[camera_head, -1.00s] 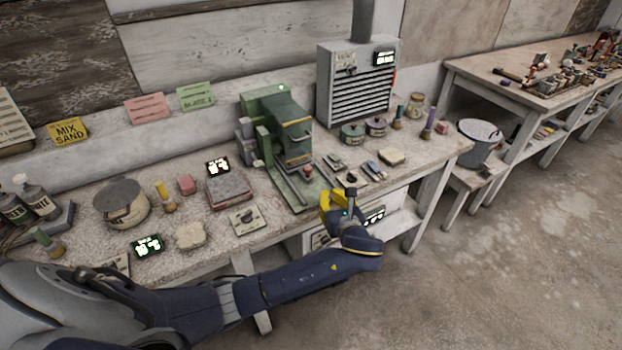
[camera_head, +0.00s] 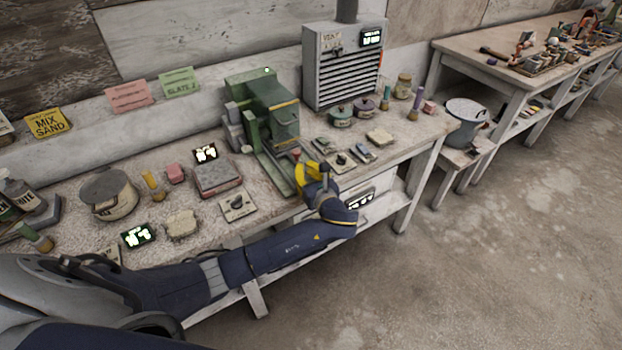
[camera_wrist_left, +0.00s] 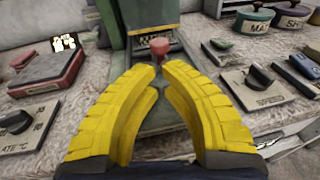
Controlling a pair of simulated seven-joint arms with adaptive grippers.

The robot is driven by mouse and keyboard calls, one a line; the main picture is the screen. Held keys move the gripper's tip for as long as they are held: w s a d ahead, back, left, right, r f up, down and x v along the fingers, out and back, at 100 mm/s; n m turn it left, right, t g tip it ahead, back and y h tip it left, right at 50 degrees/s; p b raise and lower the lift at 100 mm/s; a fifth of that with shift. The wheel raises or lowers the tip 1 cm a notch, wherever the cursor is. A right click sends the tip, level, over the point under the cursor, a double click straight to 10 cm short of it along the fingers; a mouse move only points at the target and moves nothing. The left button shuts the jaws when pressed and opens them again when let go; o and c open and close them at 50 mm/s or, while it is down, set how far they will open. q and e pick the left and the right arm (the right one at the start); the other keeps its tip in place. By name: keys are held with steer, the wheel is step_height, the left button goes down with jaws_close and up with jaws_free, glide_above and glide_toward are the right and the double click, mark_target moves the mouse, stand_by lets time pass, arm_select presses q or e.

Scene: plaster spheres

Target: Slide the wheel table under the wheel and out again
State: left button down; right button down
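The green grinding machine (camera_head: 264,108) stands at the back of the bench. A low green bed (camera_head: 275,172) runs from it toward the front edge. A red knob (camera_head: 296,153) stands at the front of the machine; it also shows in the left wrist view (camera_wrist_left: 160,46). I cannot make out the wheel. My left gripper (camera_head: 309,172) is over the front end of the bed, near the knob. My right gripper is not in view.
A red-edged scale (camera_head: 217,178) and a dial plate (camera_head: 238,205) lie left of the bed. Another dial plate (camera_head: 341,160) and lidded pots (camera_head: 341,116) are to its right. A grey vented unit (camera_head: 343,68) stands behind. Open floor lies at the right.

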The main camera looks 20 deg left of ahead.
mark_target(296, 157)
arm_select(q)
steer(key=shift+x, duration=2.3)
steer(key=shift+a, duration=0.1)
